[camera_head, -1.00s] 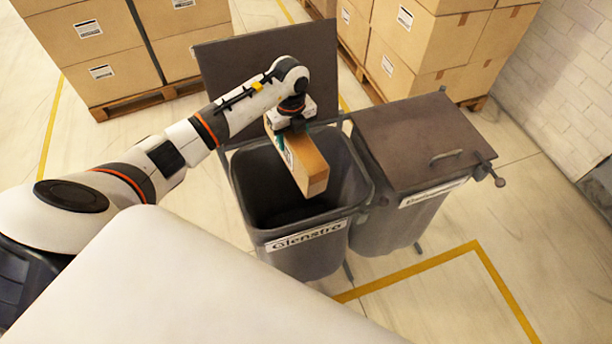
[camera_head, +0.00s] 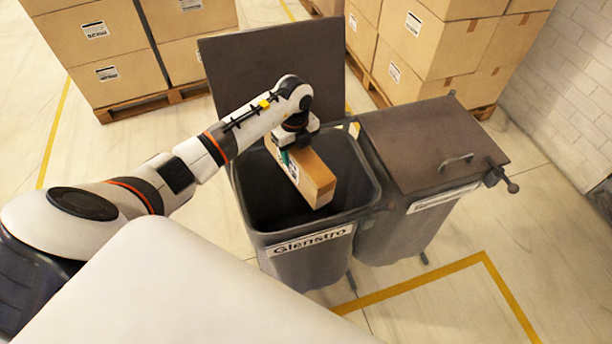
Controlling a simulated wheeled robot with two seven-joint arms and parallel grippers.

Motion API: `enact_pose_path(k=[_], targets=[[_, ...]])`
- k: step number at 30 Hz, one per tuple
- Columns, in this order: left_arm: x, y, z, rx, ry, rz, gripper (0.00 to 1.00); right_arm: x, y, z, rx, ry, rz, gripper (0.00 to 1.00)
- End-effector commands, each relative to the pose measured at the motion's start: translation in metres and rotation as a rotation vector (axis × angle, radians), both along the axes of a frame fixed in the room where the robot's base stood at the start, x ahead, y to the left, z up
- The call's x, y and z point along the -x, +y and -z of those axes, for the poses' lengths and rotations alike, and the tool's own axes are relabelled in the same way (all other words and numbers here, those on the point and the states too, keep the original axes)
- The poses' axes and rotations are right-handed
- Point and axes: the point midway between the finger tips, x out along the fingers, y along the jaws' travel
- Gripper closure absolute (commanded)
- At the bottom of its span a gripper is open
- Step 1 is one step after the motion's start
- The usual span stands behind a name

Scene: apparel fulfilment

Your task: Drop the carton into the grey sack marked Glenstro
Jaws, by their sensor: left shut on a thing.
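The carton (camera_head: 309,179) is a long brown box with a teal and white side. My left gripper (camera_head: 292,145) is shut on its far end and holds it tilted, over the mouth of the grey sack. The grey sack marked Glenstro (camera_head: 309,262) looks like an open bin, with its label on the front and its lid (camera_head: 270,65) raised behind. The carton hangs within the opening as seen from above; how deep it sits is hard to tell. The gripper's fingertips are partly hidden by the wrist. My right gripper is not in view.
A second grey bin (camera_head: 405,228) with a closed brown lid (camera_head: 430,145) stands to the right, its label unreadable. Stacked boxes on pallets (camera_head: 105,60) stand behind at left and right. A white brick wall (camera_head: 570,90) is at the right.

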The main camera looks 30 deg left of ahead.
Motion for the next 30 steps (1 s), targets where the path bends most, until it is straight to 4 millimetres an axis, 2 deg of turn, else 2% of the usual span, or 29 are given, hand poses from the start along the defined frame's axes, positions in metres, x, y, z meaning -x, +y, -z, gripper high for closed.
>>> enact_pose_path(k=[3,4,8,16,20,23,30], targets=[[-0.001,0.0,-0.002,0.001,-0.002,0.0,0.86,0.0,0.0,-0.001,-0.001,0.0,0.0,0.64],[-0.001,0.0,-0.002,0.001,-0.002,0.0,0.44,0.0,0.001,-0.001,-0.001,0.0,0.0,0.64],[0.0,0.0,-0.002,0.001,-0.002,0.0,0.23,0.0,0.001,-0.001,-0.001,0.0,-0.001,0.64],[0.0,0.0,0.0,0.001,0.001,0.0,0.22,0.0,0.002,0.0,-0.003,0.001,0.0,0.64],[-0.001,0.0,-0.007,0.0,-0.002,0.0,0.22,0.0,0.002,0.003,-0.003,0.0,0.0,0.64],[-0.001,0.0,-0.021,-0.001,-0.005,0.002,0.22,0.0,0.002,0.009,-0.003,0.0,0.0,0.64],[-0.001,0.001,-0.073,-0.003,-0.007,0.002,0.22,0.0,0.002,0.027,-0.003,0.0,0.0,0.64]])
